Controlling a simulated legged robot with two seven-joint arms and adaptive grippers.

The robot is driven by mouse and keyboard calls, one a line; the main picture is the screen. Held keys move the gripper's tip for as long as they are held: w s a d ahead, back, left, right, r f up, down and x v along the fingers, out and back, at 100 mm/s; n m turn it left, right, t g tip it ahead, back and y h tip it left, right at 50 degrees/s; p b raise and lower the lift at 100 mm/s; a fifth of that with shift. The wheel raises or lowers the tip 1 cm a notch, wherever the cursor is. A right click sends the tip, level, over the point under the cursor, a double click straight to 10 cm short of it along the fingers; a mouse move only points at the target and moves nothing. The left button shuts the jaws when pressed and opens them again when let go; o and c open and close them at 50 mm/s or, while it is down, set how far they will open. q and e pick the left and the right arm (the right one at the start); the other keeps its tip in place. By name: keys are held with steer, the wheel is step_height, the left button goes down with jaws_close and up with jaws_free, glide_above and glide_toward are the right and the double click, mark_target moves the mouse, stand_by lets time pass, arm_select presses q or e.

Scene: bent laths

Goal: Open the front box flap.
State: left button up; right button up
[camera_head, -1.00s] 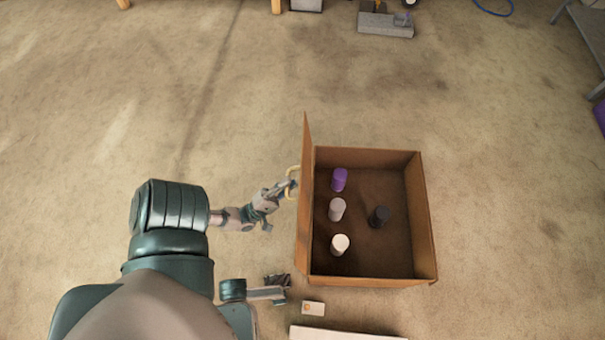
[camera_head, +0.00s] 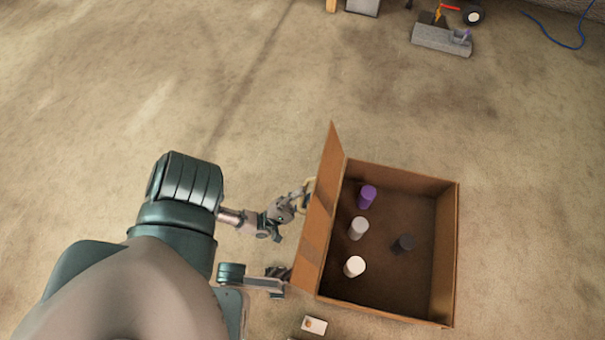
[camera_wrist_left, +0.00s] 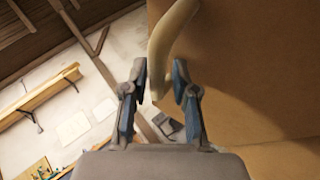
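The brown cardboard box (camera_head: 446,250) stands open-topped on the floor. Its flap (camera_head: 322,205) stands up along the box's left side and tilts outward, toward my left arm. A pale curved handle (camera_head: 309,190) sits on the flap's outer face. My left gripper (camera_head: 303,197) is at this handle. In the left wrist view the fingers (camera_wrist_left: 160,80) are apart, with the handle (camera_wrist_left: 172,35) reaching down between them; a gap shows beside it. The flap's brown face (camera_wrist_left: 250,75) fills the right of that view. A dark gripper-like part (camera_head: 278,273), perhaps my right gripper, shows below, its fingers unclear.
Inside the box stand a purple can (camera_head: 367,197), a grey can (camera_head: 358,228), a white can (camera_head: 354,267) and a dark can (camera_head: 404,244). A small white card-like item (camera_head: 314,325) lies near the box's front.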

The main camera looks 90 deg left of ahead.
arm_select(q)
steer(key=shift+a+y, duration=0.1)
steer(key=shift+y, duration=0.2)
steer(key=v, duration=1.2)
steer(key=shift+f, duration=0.1)
